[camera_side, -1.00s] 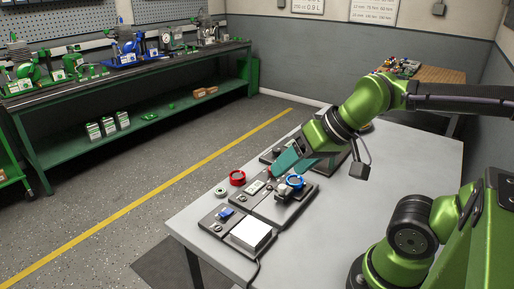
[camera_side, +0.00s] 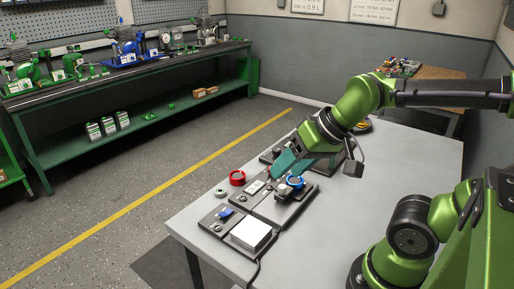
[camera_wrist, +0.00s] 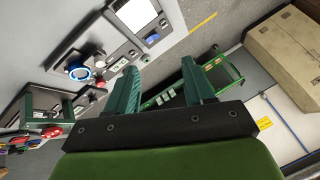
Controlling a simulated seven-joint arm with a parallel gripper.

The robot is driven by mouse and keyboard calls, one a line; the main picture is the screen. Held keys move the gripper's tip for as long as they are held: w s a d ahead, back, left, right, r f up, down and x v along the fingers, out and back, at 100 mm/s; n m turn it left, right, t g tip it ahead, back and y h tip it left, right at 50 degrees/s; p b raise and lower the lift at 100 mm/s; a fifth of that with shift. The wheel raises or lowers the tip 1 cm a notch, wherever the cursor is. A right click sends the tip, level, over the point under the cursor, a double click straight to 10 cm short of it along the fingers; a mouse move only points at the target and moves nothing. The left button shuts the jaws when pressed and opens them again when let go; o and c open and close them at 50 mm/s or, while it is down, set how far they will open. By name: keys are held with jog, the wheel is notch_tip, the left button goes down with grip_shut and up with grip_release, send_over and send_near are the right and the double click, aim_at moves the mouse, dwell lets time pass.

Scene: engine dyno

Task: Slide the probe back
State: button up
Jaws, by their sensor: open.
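My gripper (camera_side: 285,165) has teal fingers and hangs low over the control panels on the grey table, near the blue ring (camera_side: 294,182) on a dark panel. In the wrist view my gripper (camera_wrist: 159,66) has its two fingers spread with nothing between them. The blue ring (camera_wrist: 78,70) shows there left of the fingers, around a round knob. I cannot clearly make out the probe in either view. Parts of the panels behind my gripper are hidden in the side view.
The grey table (camera_side: 345,210) is clear to the right. A green workbench (camera_side: 140,75) stands across the floor.

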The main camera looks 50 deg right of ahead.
jog(key=w+d+f+m+g+h, duration=0.1)
jog(key=w+d+m+g, duration=0.25)
jog(key=w+d, duration=0.45)
jog(key=m+g+h, duration=0.1)
jog(key=g, duration=0.2)
send_over(282, 186)
notch_tip(282, 186, down, 16)
jog(key=shift+s+f, duration=0.1)
jog(key=shift+c, duration=0.5)
grip_shut()
